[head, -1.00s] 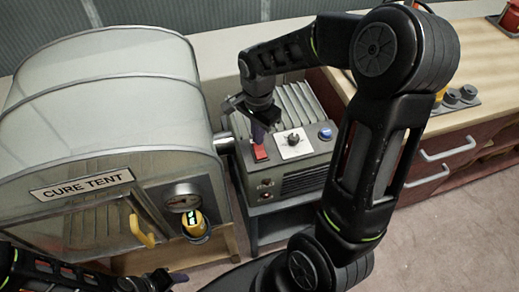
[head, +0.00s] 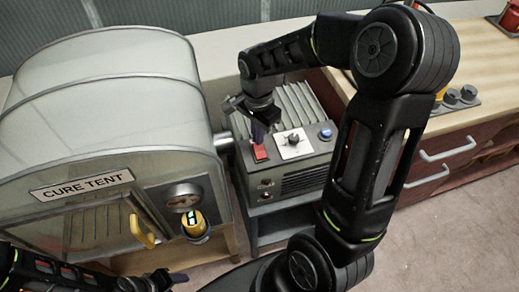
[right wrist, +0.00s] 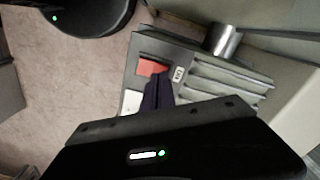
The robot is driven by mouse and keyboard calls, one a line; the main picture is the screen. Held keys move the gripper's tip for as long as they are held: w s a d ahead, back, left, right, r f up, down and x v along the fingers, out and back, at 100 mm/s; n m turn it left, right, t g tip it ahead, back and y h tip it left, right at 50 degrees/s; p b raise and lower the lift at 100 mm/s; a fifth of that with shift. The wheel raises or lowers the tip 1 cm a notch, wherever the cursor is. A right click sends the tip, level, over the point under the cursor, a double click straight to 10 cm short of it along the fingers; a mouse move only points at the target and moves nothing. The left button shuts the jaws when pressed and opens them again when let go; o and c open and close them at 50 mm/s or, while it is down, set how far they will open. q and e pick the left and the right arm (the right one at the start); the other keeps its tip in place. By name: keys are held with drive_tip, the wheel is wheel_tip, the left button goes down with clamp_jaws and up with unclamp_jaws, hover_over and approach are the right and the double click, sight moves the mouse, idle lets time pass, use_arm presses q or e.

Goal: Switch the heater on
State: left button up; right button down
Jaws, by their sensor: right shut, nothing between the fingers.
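The heater (head: 300,172) is a grey box with a ribbed top, standing right of the cure tent. Its top panel carries a red rocker switch (head: 260,152), a black knob on a white plate (head: 292,143) and a blue button (head: 325,134). My right gripper (head: 258,138) is shut and empty, its fingertips pointing down at the red switch; contact is hard to tell. In the right wrist view the fingertips (right wrist: 158,92) lie just beside the red switch (right wrist: 150,67), over part of the panel. My left gripper (head: 165,279) is low at the picture's bottom, its jaws unclear.
The cure tent (head: 90,120) stands at left with a yellow handle (head: 142,231), a gauge and a yellow device (head: 194,224) with a lit display. A metal duct joins tent and heater. A wooden-topped counter (head: 480,60) with drawers is at right.

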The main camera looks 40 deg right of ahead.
drive_tip(key=shift+f+b, duration=0.85)
drive_tip(key=shift+f, duration=0.2)
idle(0.8)
drive_tip(key=shift+r, duration=0.1)
drive_tip(key=shift+r+p, duration=2.65)
drive_tip(key=shift+r, duration=0.85)
